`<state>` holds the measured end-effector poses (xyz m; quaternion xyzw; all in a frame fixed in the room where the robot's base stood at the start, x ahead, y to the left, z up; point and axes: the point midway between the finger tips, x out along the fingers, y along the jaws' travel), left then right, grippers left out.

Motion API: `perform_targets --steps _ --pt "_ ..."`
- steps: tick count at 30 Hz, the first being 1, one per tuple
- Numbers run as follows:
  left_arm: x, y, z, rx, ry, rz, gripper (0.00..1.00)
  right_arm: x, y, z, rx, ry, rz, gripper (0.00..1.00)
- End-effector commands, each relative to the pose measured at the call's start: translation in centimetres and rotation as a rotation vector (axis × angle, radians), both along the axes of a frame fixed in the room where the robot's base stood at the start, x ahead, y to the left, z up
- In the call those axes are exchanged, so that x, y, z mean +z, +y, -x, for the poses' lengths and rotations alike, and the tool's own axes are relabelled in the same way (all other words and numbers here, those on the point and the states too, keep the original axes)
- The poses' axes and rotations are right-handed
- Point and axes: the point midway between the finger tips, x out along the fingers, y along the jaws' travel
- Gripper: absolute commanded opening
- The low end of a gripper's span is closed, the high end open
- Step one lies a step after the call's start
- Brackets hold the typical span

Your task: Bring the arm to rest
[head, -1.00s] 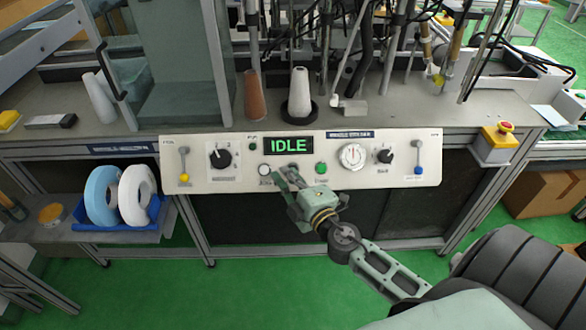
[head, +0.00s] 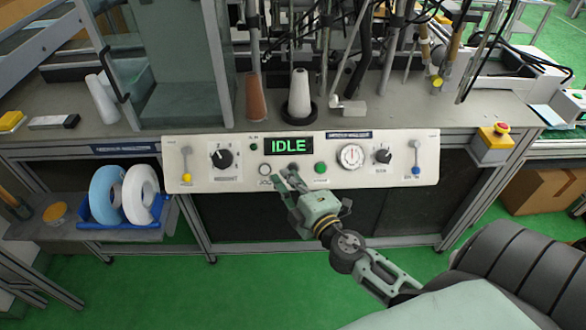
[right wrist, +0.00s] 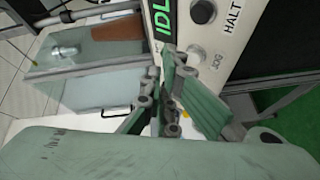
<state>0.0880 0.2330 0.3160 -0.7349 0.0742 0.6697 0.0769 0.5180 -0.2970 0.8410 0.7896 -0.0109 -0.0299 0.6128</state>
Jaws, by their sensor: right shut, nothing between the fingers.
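My right gripper (head: 288,177) is in front of the white control panel (head: 205,176), just below its display. Its fingers are shut and empty, and their tips lie near the jog button (head: 265,170); I cannot tell from the head view whether they touch the panel. The green display (head: 289,145) reads IDLE. In the right wrist view the gripper (right wrist: 172,62) shows with the jog button (right wrist: 196,53) and the HALT button (right wrist: 203,11) beyond it. My right arm reaches in from the lower right. My left gripper is not in view.
A machine bench (head: 450,112) stands behind the panel, with a brown cone (head: 255,98) and a white cone (head: 299,93) on it. A blue tray (head: 97,222) with white and blue rolls sits at left. Green floor is clear in front.

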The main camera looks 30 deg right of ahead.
Motion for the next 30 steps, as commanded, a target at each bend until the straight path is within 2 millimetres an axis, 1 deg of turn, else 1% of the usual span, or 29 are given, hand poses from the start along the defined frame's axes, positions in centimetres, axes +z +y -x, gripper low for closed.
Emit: perform_targets --steps 14,17,20,23,24,26,27,29,30 --pt "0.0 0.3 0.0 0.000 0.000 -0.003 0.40 0.0 0.0 0.0 0.000 0.000 0.000 0.00" --pt "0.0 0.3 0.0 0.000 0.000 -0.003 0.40 -1.0 -0.1 0.0 -0.004 0.020 -0.013 0.00" --pt "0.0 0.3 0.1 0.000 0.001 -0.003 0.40 -4.6 -0.6 0.3 -0.024 0.088 -0.059 0.00" --pt "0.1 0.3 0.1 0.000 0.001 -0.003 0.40 -10.9 -1.2 1.4 -0.063 0.208 -0.143 0.00" --pt "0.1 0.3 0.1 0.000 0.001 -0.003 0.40 -13.8 -1.4 2.2 -0.082 0.264 -0.183 0.00" --pt "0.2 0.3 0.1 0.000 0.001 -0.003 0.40 -18.3 -1.6 3.7 -0.117 0.352 -0.247 0.00" --pt "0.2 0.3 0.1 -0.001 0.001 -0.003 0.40 -21.1 -1.6 4.9 -0.140 0.407 -0.289 0.00" --pt "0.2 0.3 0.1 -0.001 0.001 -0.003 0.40 -25.2 -1.5 6.9 -0.177 0.491 -0.352 0.00" --pt "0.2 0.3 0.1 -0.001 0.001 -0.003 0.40 -27.9 -1.4 8.4 -0.204 0.546 -0.393 0.00"
